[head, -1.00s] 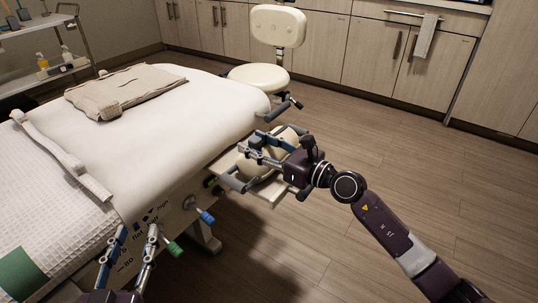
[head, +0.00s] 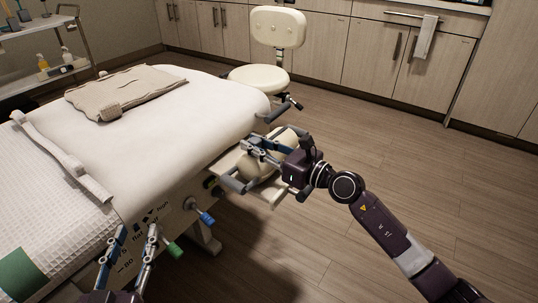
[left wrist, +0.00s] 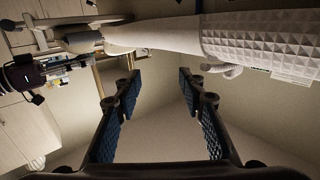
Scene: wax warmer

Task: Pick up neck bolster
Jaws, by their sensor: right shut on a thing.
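The neck bolster (head: 262,168) is a cream, rounded roll on a small shelf at the end of the treatment bed. It also shows in the left wrist view (left wrist: 84,41). My right gripper (head: 258,149) is shut on the bolster from the right side, and its fingers hide part of it. I cannot tell whether the bolster is clear of the shelf. My left gripper (head: 136,234) is open and empty beside the bed's near side. In the left wrist view its two fingers (left wrist: 158,78) stand wide apart with nothing between them.
The bed (head: 175,110) carries a folded beige towel (head: 130,92) and a pale strap-like strip (head: 62,155). Blue and green knobs (head: 205,217) stick out of its side. A cream chair (head: 262,78) stands behind the shelf. The floor to the right is clear.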

